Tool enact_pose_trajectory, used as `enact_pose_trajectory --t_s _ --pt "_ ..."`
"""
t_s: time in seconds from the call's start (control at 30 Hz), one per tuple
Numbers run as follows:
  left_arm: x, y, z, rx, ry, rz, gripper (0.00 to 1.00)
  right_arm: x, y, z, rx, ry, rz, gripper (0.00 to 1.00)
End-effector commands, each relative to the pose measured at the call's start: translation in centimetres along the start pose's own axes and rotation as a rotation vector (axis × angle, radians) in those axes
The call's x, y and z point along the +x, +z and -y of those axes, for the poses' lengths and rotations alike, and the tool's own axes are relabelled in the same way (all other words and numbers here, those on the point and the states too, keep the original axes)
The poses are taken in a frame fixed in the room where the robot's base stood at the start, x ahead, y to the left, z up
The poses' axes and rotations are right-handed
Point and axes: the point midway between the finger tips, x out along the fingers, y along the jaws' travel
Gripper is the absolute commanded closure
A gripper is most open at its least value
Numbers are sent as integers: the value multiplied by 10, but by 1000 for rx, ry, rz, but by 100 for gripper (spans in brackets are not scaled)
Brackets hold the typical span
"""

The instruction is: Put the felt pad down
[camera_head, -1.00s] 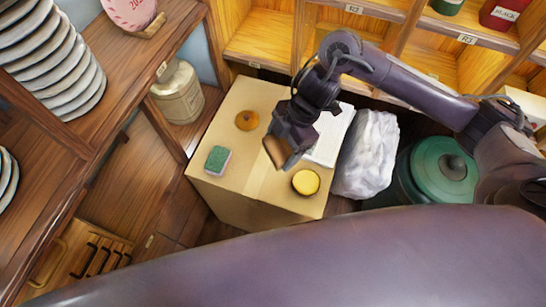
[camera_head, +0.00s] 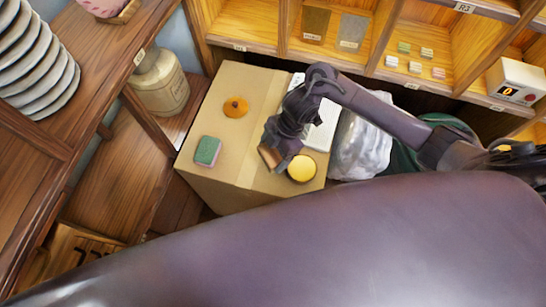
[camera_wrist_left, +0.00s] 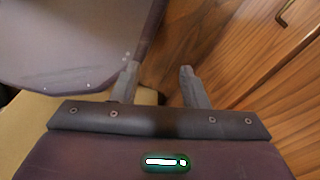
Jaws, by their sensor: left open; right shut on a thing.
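My right gripper (camera_head: 275,152) is shut on a small brown piece, the felt pad (camera_head: 268,158), tilted in the jaws over the cardboard box (camera_head: 228,160). It is just left of a round yellow-topped tin (camera_head: 301,168). The gripper hides part of the pad, and I cannot tell whether the pad touches the box top. My left gripper (camera_wrist_left: 158,82) shows in the left wrist view, open and empty, with wooden boards beyond its fingers.
On the box are a green-and-pink sponge (camera_head: 207,151), an orange-brown round thing (camera_head: 236,107) and a white sheet-like thing (camera_head: 322,125). A pale wrapped bundle (camera_head: 362,145) stands to the right. Shelves (camera_head: 270,48) rise behind; a jar (camera_head: 161,84) stands left.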

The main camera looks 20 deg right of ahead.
Motion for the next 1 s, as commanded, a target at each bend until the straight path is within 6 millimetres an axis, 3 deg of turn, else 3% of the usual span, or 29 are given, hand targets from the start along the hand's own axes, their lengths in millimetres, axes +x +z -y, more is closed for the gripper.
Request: enact_pose_trajectory --t_s 0.23,0.67,0.7,0.8,1.0 --pt "4 4 -1 0 1 6 60 33 14 2 2 -3 0 41" --pt "7 12 -2 0 2 17 60 39 17 1 1 -2 1 41" --pt "6 12 -2 0 2 17 60 38 16 1 1 -2 1 18" --pt "6 12 -2 0 2 17 60 37 16 1 1 -2 1 5" --pt "6 12 -2 1 2 17 60 37 16 1 1 -2 1 1"
